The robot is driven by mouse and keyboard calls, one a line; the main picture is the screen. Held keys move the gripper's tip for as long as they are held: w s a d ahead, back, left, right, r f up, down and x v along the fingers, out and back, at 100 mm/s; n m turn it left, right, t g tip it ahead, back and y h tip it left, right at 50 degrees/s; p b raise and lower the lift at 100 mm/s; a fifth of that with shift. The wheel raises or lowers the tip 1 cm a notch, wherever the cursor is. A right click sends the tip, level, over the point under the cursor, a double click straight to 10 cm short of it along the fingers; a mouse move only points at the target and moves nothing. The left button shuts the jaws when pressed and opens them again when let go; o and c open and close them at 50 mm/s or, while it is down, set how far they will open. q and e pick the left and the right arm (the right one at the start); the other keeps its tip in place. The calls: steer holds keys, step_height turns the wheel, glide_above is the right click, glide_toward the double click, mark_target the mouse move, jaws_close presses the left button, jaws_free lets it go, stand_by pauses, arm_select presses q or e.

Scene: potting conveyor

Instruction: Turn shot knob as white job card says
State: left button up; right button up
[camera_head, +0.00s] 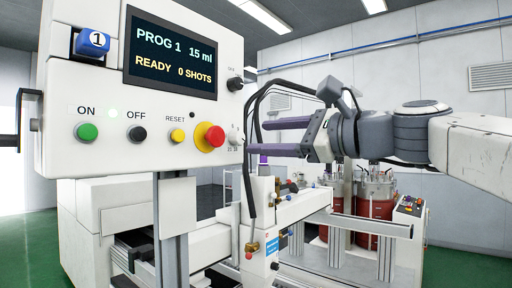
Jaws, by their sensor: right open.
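A white control panel (60,75) fills the left half, with a screen (172,52) reading PROG 1, 15 ml, READY, 0 SHOTS. Near its right edge are a small black knob (234,84) and, lower, a pale knob (234,138) with marks too small to read. I cannot tell from the labels which is the shot knob. I see no white job card. My right gripper (257,137) comes in from the right with its two purple fingers apart and empty. They point left at the panel's right edge, level with the pale knob. My left gripper is out of view.
The panel also bears a green ON button (87,132), a black OFF button (136,133), a yellow RESET button (178,136) and a red emergency stop (209,137). A black cable (251,185) hangs behind my right fingers. Red tanks (375,207) stand behind.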

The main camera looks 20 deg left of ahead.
steer(key=b+v, duration=0.1)
steer(key=v, duration=0.4)
steer(key=shift+s+d+b, duration=0.15)
steer(key=shift+d+b, duration=0.15)
steer(key=shift+f, duration=0.1)
